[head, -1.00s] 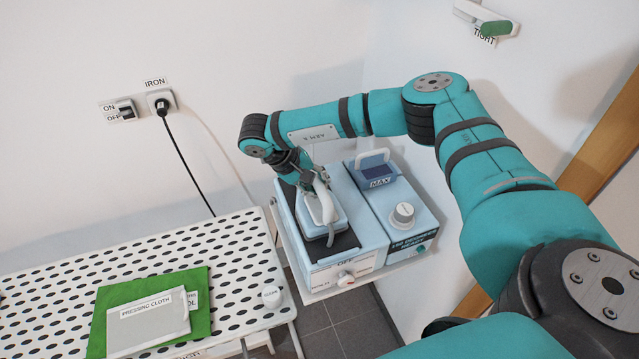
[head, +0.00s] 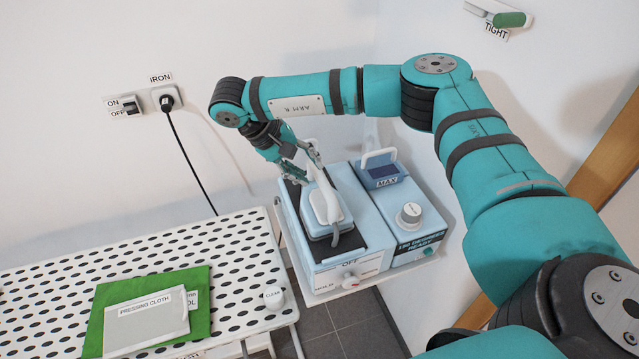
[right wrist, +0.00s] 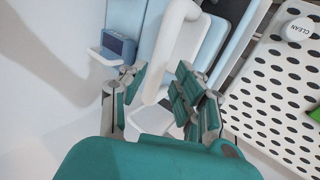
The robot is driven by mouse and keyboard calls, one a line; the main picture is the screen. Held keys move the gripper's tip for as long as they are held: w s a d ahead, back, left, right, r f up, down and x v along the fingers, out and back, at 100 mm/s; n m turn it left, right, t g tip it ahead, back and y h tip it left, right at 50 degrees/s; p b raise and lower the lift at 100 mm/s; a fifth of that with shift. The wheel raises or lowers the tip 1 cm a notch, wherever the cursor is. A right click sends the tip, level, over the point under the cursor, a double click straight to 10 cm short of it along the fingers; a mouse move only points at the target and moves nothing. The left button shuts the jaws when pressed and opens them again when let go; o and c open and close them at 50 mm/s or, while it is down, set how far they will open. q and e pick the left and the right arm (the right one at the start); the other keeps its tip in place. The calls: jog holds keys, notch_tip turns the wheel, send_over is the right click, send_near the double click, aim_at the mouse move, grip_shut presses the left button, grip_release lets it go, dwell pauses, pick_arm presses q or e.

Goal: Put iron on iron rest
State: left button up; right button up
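The white and light-blue iron (head: 326,205) lies on the black top plate of the light-blue iron rest (head: 352,241). My right gripper (head: 304,163) is just behind the iron's far end, with its fingers apart. In the right wrist view, the fingers (right wrist: 160,78) are spread with the white iron handle (right wrist: 172,45) showing between and beyond them, and I see no finger pressing on it. My left gripper is not in view.
A blue unit with a MAX display and grey knob (head: 410,214) adjoins the rest on the right. The perforated ironing board (head: 235,255) is at left, with a green cloth (head: 200,320) and pressing cloth (head: 145,318). A cord (head: 190,165) hangs from the wall socket.

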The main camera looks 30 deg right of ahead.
jog(key=shift+b+v, duration=0.4)
jog(key=shift+v, duration=1.85)
